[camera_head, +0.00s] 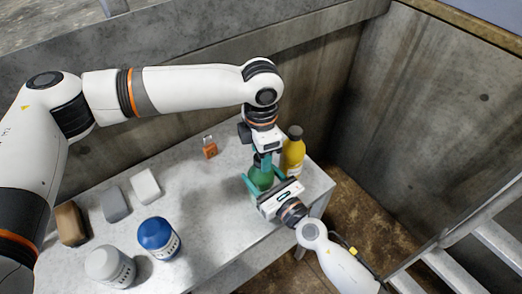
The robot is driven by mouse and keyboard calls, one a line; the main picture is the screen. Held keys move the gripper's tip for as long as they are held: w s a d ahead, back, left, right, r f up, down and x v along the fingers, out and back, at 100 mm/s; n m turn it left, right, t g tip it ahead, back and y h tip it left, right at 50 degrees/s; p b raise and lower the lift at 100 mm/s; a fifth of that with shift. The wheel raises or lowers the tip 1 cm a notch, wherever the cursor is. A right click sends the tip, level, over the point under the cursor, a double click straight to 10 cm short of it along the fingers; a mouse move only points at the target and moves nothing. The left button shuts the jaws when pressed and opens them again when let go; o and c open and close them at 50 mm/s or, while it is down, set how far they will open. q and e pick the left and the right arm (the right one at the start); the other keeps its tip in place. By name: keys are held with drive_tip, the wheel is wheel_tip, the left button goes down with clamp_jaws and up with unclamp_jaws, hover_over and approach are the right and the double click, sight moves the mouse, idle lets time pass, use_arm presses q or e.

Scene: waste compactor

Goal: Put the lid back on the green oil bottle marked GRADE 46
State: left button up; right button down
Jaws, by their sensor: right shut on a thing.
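The green oil bottle (261,178) stands upright near the right end of the grey table. Its label is hidden or too small to read. My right gripper (260,181) comes in from the lower right and is shut on the bottle's body, with teal fingers on its sides. My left gripper (264,159) points down from above, right over the bottle's top. The bottle's mouth and any lid there are hidden by the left gripper. I cannot tell whether the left fingers are open or shut, or hold anything.
A yellow bottle (293,152) with a dark cap stands close to the right. A small orange item (209,147) lies behind left. The table's middle is clear; concrete walls stand behind.

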use_arm(q)
drive_tip(key=shift+r, duration=2.25)
drive_tip(key=shift+c, duration=0.3)
